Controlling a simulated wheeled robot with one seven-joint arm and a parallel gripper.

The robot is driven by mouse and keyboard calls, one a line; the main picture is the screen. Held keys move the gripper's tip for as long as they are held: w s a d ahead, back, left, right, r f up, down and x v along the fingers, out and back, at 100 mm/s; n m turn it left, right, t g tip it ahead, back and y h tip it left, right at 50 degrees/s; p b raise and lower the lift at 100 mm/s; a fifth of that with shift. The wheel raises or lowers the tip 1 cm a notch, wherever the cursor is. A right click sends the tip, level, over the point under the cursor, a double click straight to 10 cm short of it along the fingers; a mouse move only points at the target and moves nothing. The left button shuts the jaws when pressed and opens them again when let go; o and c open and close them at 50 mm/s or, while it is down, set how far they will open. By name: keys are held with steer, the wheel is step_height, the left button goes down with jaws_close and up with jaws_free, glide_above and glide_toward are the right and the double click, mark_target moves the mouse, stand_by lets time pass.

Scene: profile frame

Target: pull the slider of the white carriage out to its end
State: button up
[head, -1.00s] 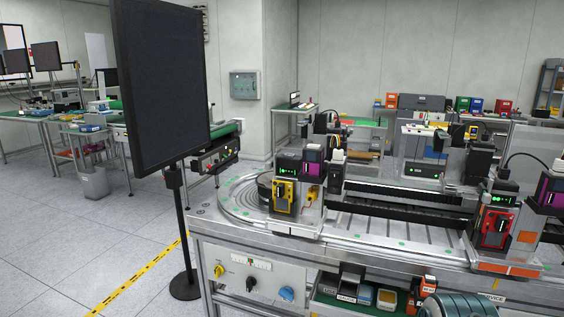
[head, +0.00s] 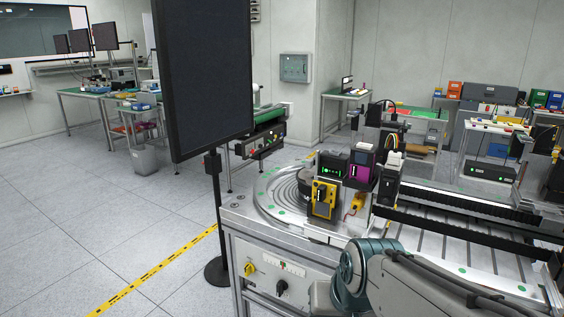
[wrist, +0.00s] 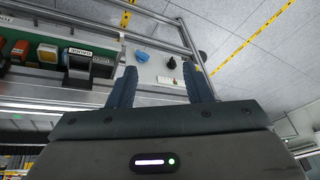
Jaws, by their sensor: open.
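A carriage with a pale base (head: 345,226) stands at the left end of the bench's track, beside the round turntable section. It carries a yellow-framed block (head: 323,198), a black box with green lights (head: 333,164) and a purple-faced box (head: 357,171). I cannot make out its slider for certain; my arm covers the bench in front of it. My gripper (wrist: 160,86) is open and empty in the wrist view, its two dark blue fingers spread apart. It points toward the bench's front panel, away from the carriage, which the wrist view does not show.
The bench's front panel (head: 268,275) has a yellow and a black knob. A tall dark screen (head: 205,75) on a stand is left of the bench. Labelled bins (wrist: 78,60) sit on a shelf in the wrist view. Floor at left is open, with yellow tape (head: 150,272).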

steer(key=w+a+r+m+t+y, duration=0.1)
steer(key=w+a+r+m+t, duration=0.25)
steer(key=w, duration=0.65)
steer(key=w+a+r+m+t, duration=0.3)
steer(key=w+r, duration=0.1)
steer(key=w, duration=0.6)
steer(key=m+t+h, duration=0.4)
steer(key=m+h, duration=0.9)
steer(key=m, duration=0.5)
glide_toward(308, 165)
steer(key=shift+n, duration=0.25)
steer(key=p+x, duration=0.2)
steer(key=x, duration=0.9)
